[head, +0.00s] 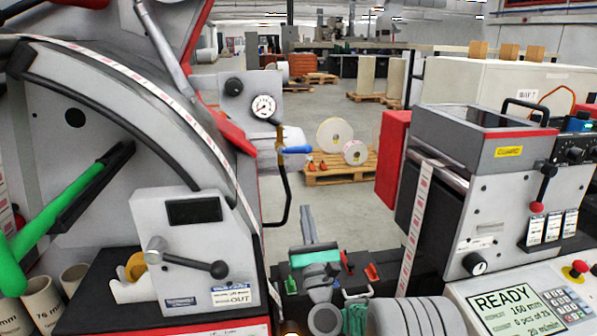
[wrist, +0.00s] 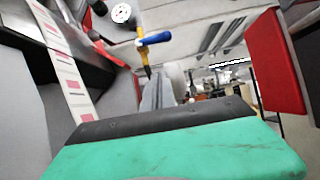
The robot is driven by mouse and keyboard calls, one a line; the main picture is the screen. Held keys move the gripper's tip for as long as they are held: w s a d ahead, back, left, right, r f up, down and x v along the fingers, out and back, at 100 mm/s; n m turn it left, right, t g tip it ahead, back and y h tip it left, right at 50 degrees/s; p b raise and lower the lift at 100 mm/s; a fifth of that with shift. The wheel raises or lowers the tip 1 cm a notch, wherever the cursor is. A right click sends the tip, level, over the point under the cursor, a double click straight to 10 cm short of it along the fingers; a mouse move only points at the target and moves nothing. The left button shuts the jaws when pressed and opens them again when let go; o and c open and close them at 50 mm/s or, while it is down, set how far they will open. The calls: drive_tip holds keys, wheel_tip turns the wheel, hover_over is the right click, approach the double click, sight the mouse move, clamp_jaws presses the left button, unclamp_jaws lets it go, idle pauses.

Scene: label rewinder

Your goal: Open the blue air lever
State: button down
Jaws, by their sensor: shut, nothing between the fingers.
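The blue air lever (head: 298,149) sticks out to the right from a small brass valve (head: 280,133) on the left machine's side, below a round gauge (head: 263,107). It lies roughly crosswise to the black hose hanging from the valve. In the wrist view the blue lever (wrist: 155,38) is at the upper middle, on the yellow valve (wrist: 142,56). My gripper (head: 306,210) points up, below the lever and apart from it in the head view. Its grey fingers (wrist: 160,80) are shut and empty. The green and black part of my gripper covers the lower wrist view.
The left machine carries a printed label web (head: 150,95) and a black-knobbed crank (head: 218,269). At right stands a machine with a red panel (head: 392,157) and a READY screen (head: 513,312). A pallet with rolls (head: 335,175) sits on the floor behind. Open space lies between the machines.

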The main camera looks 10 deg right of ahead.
sight(294, 150)
drive_tip(key=shift+d+r, duration=0.1)
drive_tip(key=shift+d, duration=0.15)
drive_tip(key=s+r+p+x, duration=0.1)
drive_tip(key=r+p+x, duration=0.1)
drive_tip(key=p+x, duration=1)
drive_tip(key=shift+r, duration=0.35)
